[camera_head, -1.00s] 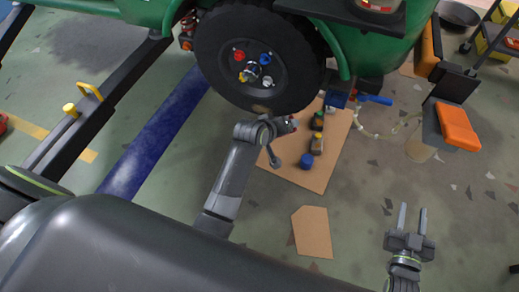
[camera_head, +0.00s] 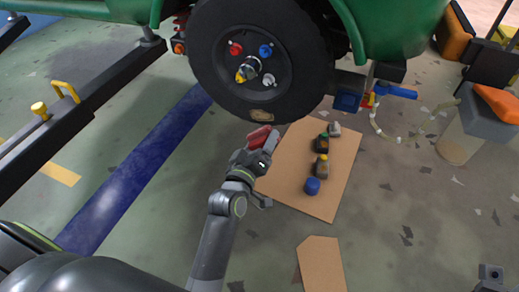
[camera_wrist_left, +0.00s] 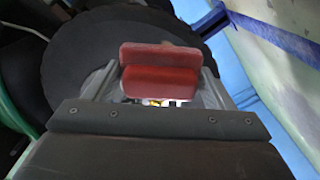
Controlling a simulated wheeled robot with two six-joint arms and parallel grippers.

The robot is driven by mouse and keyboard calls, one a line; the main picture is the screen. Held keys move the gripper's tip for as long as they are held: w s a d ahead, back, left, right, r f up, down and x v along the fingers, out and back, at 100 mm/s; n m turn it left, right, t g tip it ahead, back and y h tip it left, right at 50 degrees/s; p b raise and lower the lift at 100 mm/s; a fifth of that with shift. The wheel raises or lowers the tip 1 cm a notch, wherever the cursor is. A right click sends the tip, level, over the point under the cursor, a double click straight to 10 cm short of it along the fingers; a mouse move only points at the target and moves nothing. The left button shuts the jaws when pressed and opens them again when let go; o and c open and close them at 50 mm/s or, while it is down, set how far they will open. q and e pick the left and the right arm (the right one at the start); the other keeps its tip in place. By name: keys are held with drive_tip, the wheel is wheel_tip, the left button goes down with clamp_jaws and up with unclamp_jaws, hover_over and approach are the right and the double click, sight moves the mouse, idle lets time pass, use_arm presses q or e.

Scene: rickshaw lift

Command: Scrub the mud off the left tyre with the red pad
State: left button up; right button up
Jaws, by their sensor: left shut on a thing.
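The left tyre (camera_head: 225,80) is black, on the green rickshaw, with a tan mud patch (camera_head: 262,116) low on its tread. My left gripper (camera_head: 262,140) is shut on the red pad (camera_head: 259,136), just below the mud patch; I cannot tell whether the pad touches the tyre. In the left wrist view the red pad (camera_wrist_left: 160,72) sits between the fingers, with the dark tyre (camera_wrist_left: 75,60) behind it. Only a small grey part of my right gripper (camera_head: 490,273) shows at the bottom right corner, and its fingers cannot be made out.
A cardboard sheet (camera_head: 335,190) under the tyre's right side holds several small bottles and a blue-capped one (camera_head: 312,186). A smaller cardboard piece (camera_head: 321,265) lies nearer. A bin with an orange cloth (camera_head: 498,101) stands at right. A dark lift arm (camera_head: 105,85) runs at left.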

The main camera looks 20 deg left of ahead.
sight(274, 117)
use_arm(q)
drive_tip(key=shift+w+r, duration=0.1)
drive_tip(key=shift+w, duration=0.35)
drive_tip(key=w, duration=0.2)
drive_tip(key=shift+w+d, duration=0.1)
drive_tip(key=shift+w, duration=0.2)
drive_tip(key=shift+w+b, duration=0.3)
drive_tip(key=shift+w, duration=0.65)
drive_tip(key=shift+w, duration=1.05)
